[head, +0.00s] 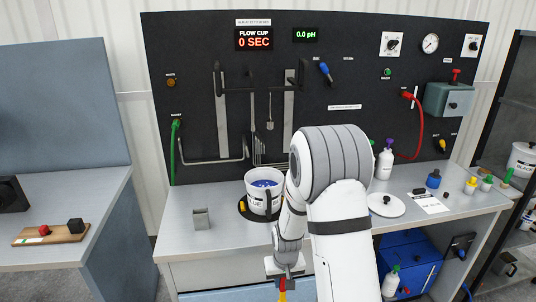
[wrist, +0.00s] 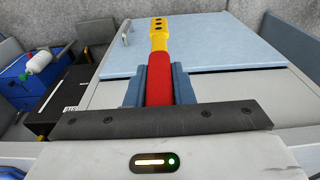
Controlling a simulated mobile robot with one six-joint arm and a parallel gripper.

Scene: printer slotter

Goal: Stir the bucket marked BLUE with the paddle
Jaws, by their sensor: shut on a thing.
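The white bucket (head: 262,200) stands on a black round base on the bench, with blue contents showing at its open top. My gripper (head: 285,272) is low in front of the bench, apart from the bucket. It is shut on a red-and-yellow tool (wrist: 160,75), red between the jaws and yellow with dark holes beyond them. The tool points down in the head view. I cannot tell whether it is the paddle. Its lower end is cut off in the head view.
A small metal cup (head: 201,219) stands left of the bucket. A white lid (head: 386,206) and a white bottle (head: 384,163) are to the right. Several long tools hang on the dark panel behind. In the wrist view, a light-blue panel (wrist: 210,45) lies beyond the tool.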

